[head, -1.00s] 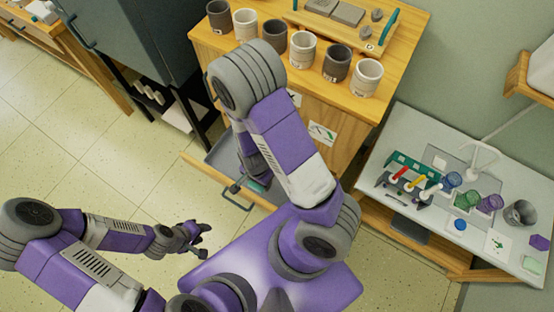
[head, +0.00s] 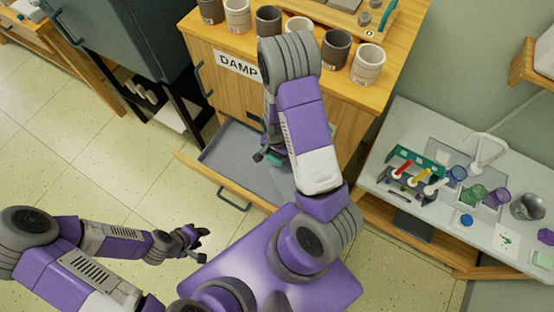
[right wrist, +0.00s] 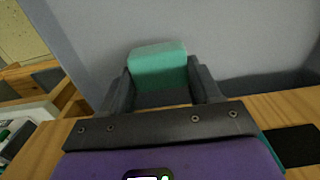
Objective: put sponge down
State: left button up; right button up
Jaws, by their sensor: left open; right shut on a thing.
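My right gripper (right wrist: 160,78) is shut on a teal-green sponge (right wrist: 158,62), which sits between its two dark fingers in the right wrist view. A grey surface fills the view behind the sponge. In the head view the right gripper (head: 266,156) is over the open drawer (head: 226,148) of the wooden cabinet, largely hidden by my forearm. Whether the sponge touches the drawer floor I cannot tell. My left gripper (head: 192,243) is open and empty, low on the left, above the floor.
The cabinet (head: 195,60) carries several cups and a "DAMP" sign (head: 238,66). A grey sink counter (head: 400,130) at right holds brushes, jars and a pale green block (head: 543,261). A dark cabinet (head: 125,50) stands at left. The tiled floor at left is clear.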

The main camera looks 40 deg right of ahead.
aim_at(277, 159)
notch_tip(277, 159, down, 5)
jog(key=shift+r+b, duration=0.15)
jog(key=shift+b, duration=0.85)
jog(key=shift+w+d+f, duration=0.1)
jog(key=shift+d+f, duration=0.05)
jog(key=shift+f, duration=0.05)
jog(key=shift+r, duration=0.15)
jog(key=o, duration=0.9)
jog(key=shift+o, duration=0.2)
notch_tip(277, 159, up, 12)
jog(key=p, duration=0.5)
